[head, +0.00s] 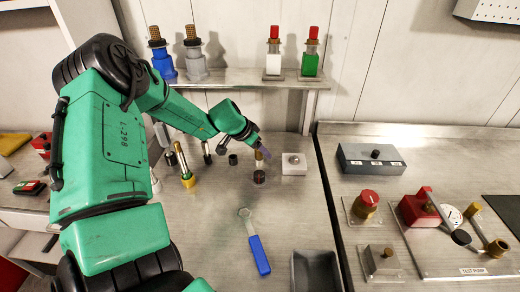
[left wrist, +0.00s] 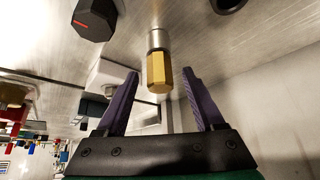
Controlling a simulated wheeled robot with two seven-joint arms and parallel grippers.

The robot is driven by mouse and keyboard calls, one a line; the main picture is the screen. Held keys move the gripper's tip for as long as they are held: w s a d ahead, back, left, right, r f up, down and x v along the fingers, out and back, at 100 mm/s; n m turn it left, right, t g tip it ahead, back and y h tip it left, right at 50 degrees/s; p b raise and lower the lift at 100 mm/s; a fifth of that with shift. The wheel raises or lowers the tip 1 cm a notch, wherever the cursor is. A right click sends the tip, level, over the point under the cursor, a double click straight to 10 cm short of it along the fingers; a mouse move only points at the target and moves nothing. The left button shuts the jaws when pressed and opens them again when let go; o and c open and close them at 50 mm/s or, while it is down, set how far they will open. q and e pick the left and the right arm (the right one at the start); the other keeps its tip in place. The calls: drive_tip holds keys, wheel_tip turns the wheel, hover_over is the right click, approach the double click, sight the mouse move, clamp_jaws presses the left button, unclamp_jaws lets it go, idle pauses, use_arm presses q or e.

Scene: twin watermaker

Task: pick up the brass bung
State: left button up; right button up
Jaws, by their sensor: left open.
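The brass bung (left wrist: 159,76) shows in the left wrist view as a gold hexagonal piece joined to a silver round part. In the head view the brass bung (head: 259,157) stands near the back of the metal bench, partly hidden by my gripper. My left gripper (left wrist: 160,73) is open, with its purple fingers on either side of the bung and visible gaps between. In the head view the left gripper (head: 263,149) reaches in from the left at the bung. My right gripper is in neither view.
A dark round piece (head: 259,176) is just in front of the bung, and a white block (head: 294,164) is to its right. A blue-handled tool (head: 257,250) and a grey tray (head: 317,272) lie nearer. A shelf (head: 245,78) with several bottle-like fittings is behind.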

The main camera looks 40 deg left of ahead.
use_arm(q)
drive_tip(key=shift+x, duration=0.75)
drive_tip(key=shift+w+f, duration=0.1)
drive_tip(key=shift+f, duration=0.25)
drive_tip(key=shift+w+f, duration=0.15)
drive_tip(key=shift+w, duration=0.1)
drive_tip(key=shift+s, duration=0.1)
clamp_jaws()
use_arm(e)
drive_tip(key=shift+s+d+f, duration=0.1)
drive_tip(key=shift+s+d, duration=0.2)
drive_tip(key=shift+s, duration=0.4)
